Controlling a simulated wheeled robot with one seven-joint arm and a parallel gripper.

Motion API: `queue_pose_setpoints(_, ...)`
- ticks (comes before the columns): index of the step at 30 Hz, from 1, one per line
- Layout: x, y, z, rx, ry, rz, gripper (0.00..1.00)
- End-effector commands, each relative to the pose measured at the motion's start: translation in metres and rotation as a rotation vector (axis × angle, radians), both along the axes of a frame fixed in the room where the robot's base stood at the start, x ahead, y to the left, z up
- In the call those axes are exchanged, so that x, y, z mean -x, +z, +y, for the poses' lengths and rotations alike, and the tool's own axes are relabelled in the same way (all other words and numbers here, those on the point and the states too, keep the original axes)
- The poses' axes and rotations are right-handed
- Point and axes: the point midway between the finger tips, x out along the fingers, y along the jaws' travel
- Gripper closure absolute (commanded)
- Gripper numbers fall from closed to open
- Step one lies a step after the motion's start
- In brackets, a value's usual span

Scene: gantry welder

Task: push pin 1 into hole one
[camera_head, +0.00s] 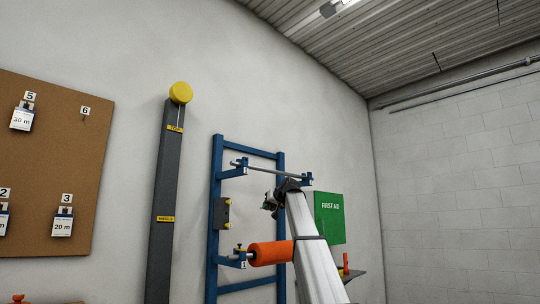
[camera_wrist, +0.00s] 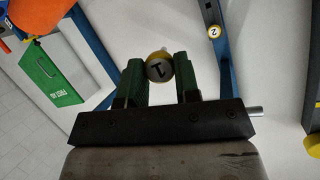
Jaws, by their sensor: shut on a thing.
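Pin 1 (camera_wrist: 159,68) shows in the wrist view as a round grey and yellow head marked "1". My gripper (camera_wrist: 160,75) has its two green-padded fingers shut on the head, one on each side. In the head view my gripper (camera_head: 272,202) is in front of the blue frame (camera_head: 214,190), partly hidden by my arm. Pin 1 cannot be made out there. Hole one is not visible in either view, and I cannot tell how deep the pin sits.
A metal bar (camera_head: 262,169) crosses the blue frame above my gripper. An orange cylinder (camera_head: 270,253) is below it, beside my arm. A green first aid box (camera_head: 330,218) hangs to the right. A dark post (camera_head: 165,210) and a corkboard (camera_head: 60,130) are to the left.

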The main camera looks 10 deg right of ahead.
Motion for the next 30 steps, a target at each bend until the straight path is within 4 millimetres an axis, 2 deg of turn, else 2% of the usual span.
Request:
queue_pose_setpoints(1, -0.005, 0.034, -0.002, 0.0, 0.028, -0.002, 0.99)
queue_pose_setpoints(6, 0.006, 0.12, 0.0, 0.003, 0.141, 0.002, 0.99)
queue_pose_setpoints(9, 0.015, 0.164, 0.001, 0.004, 0.203, 0.005, 0.99)
queue_pose_setpoints(13, 0.028, 0.208, 0.002, 0.005, 0.267, 0.008, 0.99)
queue_pose_setpoints(16, 0.036, 0.229, 0.003, 0.006, 0.299, 0.011, 0.99)
queue_pose_setpoints(19, 0.041, 0.241, 0.004, 0.006, 0.318, 0.012, 0.99)
queue_pose_setpoints(30, 0.043, 0.243, 0.004, 0.006, 0.324, 0.013, 0.99)
